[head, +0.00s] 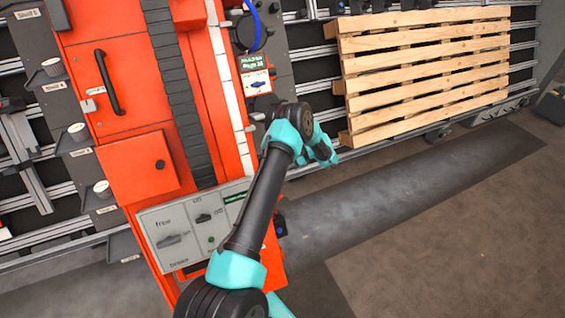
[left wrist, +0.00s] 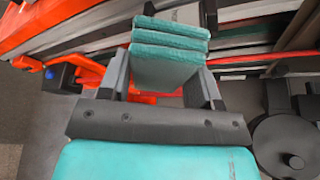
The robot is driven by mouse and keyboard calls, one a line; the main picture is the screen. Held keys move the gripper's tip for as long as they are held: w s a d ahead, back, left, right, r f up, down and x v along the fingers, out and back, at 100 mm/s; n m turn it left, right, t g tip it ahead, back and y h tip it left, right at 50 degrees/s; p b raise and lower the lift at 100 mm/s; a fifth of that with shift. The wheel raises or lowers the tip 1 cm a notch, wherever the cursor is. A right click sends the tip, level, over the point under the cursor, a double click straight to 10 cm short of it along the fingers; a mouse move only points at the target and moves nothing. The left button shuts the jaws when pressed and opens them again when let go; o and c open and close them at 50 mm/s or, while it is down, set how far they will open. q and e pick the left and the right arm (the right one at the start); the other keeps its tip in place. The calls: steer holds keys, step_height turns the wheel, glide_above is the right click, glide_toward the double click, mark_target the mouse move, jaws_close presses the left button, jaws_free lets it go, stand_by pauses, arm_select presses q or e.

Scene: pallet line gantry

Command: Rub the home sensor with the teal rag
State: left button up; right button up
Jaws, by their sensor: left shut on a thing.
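The teal rag (left wrist: 168,48) is a folded, layered pad in the left wrist view. My left gripper (left wrist: 164,82) is shut on it, with a dark finger on each side. A small black box with a blue face (left wrist: 62,76), which looks like the home sensor, sits by an orange-red bracket at the left of that view, apart from the rag. A similar dark box (head: 280,225) shows beside the red machine in the head view. In the head view my left arm reaches up from the bottom, and its wrist hides the fingers and rag. My right gripper is not in view.
The red cabinet (head: 120,85) stands at the left, with a grey switch panel (head: 172,238) low on its front. A small control box (head: 256,84) hangs beside it. A wooden pallet (head: 425,70) stands on the rails at upper right. The floor at lower right is clear.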

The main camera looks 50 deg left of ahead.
arm_select(q)
steer(key=shift+s+a, duration=0.25)
steer(key=shift+s, duration=0.6)
steer(key=shift+a, duration=0.1)
stand_by(0.3)
steer(key=shift+w+a, duration=0.3)
steer(key=shift+a, duration=0.4)
steer(key=shift+w+a, duration=0.3)
steer(key=shift+a, duration=0.4)
steer(key=shift+a, duration=0.1)
steer(key=shift+w+a, duration=0.2)
steer(key=shift+a, duration=0.5)
steer(key=shift+w+a, duration=0.2)
steer(key=shift+a, duration=0.5)
steer(key=shift+d, duration=0.1)
steer(key=shift+s+d, duration=0.3)
steer(key=shift+d, duration=0.4)
steer(key=shift+s+d, duration=0.3)
steer(key=shift+d, duration=0.4)
steer(key=shift+d, duration=0.1)
